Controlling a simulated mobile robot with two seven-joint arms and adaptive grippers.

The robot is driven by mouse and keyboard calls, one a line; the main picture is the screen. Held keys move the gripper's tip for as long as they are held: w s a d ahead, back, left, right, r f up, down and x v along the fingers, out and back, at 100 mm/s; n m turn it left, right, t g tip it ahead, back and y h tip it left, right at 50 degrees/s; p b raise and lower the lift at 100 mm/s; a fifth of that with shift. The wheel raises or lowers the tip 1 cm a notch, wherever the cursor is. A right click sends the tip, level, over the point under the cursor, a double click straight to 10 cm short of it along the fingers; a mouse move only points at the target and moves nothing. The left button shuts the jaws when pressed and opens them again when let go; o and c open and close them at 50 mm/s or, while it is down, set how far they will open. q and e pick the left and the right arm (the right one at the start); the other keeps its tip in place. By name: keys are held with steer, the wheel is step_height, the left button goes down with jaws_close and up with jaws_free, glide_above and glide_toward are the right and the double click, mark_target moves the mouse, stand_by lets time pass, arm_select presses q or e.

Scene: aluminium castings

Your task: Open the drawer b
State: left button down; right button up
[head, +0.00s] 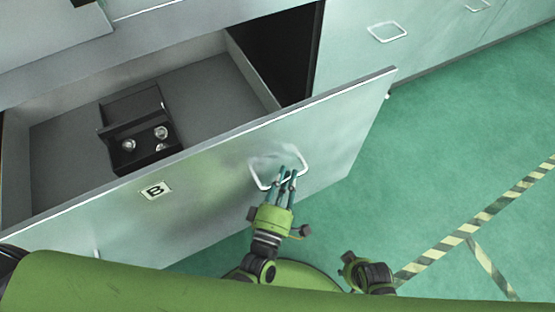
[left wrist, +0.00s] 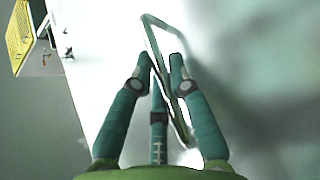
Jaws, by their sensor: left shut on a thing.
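Drawer B is pulled out from the cabinet, and its pale metal front (head: 215,170) carries a yellowish label with a black B (head: 155,190). Its inside shows in the head view. My left gripper (head: 289,176) is at the white loop handle (head: 255,174) on the right part of the front. In the left wrist view the handle (left wrist: 151,38) runs between the fingers of the left gripper (left wrist: 161,72), which are shut on it. The fingertips hide part of the handle. My right gripper's fingers do not show.
In the drawer lies a black open box (head: 133,150) with a few shiny round pieces.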

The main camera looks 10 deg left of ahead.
arm_select(q)
steer(key=shift+s+d, duration=0.35)
steer(key=shift+s, duration=0.25)
steer(key=shift+f, duration=0.1)
steer(key=c, duration=1.2)
jaws_free()
steer(key=shift+o, duration=0.2)
steer(key=v, duration=1.2)
